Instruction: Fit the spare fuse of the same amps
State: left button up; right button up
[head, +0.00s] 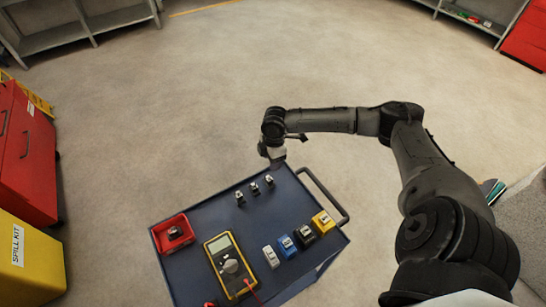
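Three small dark-and-silver pieces that look like fuses stand in a row near the far edge of the blue cart top: a left one (240,198), a middle one (254,188) and a right one (269,180). Their markings are too small to read. A red tray (160,241) at the cart's left holds a dark piece (175,232). My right gripper (276,161) points down just beyond the right piece, near the cart's far edge. Its fingers are too small and dark to tell open from shut. My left gripper is not in view.
A yellow multimeter (229,264) lies on the cart (205,217). White (271,256), blue (287,246), black (305,236) and yellow (323,222) blocks line its right side. A handle (325,194) sticks out at right. Red cabinet (25,150) and yellow spill kit (28,258) stand left.

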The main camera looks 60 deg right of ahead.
aim_at(269, 178)
jog(key=shift+a+f+n, duration=0.15)
jog(key=shift+a+n, duration=0.1)
jog(key=shift+n, duration=0.55)
notch_tip(269, 178, down, 6)
jog(key=b, duration=0.7)
jog(key=shift+w+a, duration=0.15)
jog(key=f, duration=0.2)
jog(key=shift+w+a+f, duration=0.1)
jog(key=shift+a+f, duration=0.1)
jog(key=shift+f, duration=0.65)
jog(key=shift+p, duration=0.6)
jog(key=shift+p, duration=0.35)
